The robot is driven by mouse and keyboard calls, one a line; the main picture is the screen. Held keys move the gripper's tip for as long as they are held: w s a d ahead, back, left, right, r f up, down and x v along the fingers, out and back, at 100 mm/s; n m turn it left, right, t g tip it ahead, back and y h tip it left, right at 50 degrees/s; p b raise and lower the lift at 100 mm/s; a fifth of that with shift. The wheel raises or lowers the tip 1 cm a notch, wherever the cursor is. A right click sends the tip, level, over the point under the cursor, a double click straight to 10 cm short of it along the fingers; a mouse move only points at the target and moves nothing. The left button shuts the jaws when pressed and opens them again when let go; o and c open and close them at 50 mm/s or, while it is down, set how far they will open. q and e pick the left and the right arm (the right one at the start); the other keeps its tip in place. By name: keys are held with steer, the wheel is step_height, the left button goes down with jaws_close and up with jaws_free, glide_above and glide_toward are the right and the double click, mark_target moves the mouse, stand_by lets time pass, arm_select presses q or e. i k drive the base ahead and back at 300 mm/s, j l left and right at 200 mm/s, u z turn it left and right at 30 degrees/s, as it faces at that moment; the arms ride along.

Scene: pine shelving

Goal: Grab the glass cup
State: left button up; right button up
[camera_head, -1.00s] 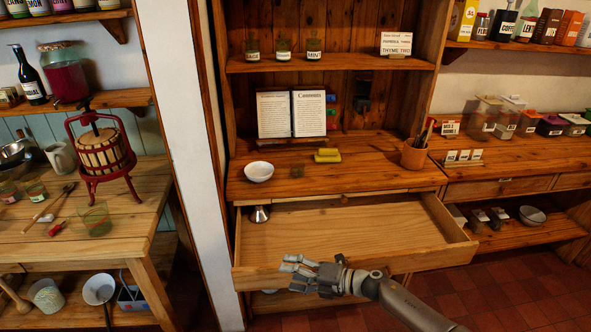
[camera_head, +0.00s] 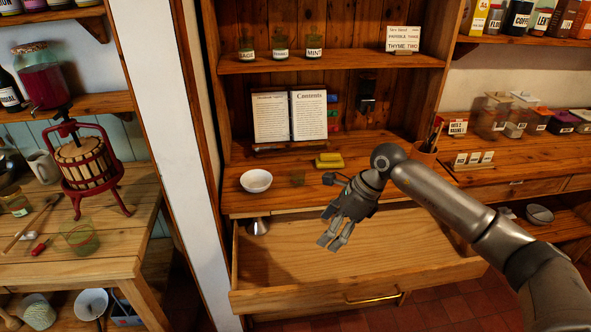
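A small clear glass cup (camera_head: 298,178) stands on the wooden counter between a white bowl and a yellow block; it is faint against the wood. Another greenish glass cup (camera_head: 80,238) stands on the left table, with a labelled glass (camera_head: 17,204) at that table's far left. My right gripper (camera_head: 331,230) hangs over the open drawer, in front of and to the right of the counter's glass cup, its fingers pointing down and left. The fingers are spread and nothing shows between them. My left gripper is not in view.
The open drawer (camera_head: 290,298) juts out below the counter, with a metal funnel (camera_head: 258,226) at its back left. The white bowl (camera_head: 256,181), yellow block (camera_head: 329,160), open book (camera_head: 290,117) and tool pot (camera_head: 424,158) are on the counter. A white post (camera_head: 160,130) divides the areas.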

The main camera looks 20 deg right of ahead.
mark_target(298, 177)
steer(key=i+l, duration=0.15)
steer(key=i, duration=0.2)
steer(key=i+l, duration=0.15)
steer(key=i, duration=0.25)
steer(key=i+l, duration=0.15)
steer(key=i, duration=0.2)
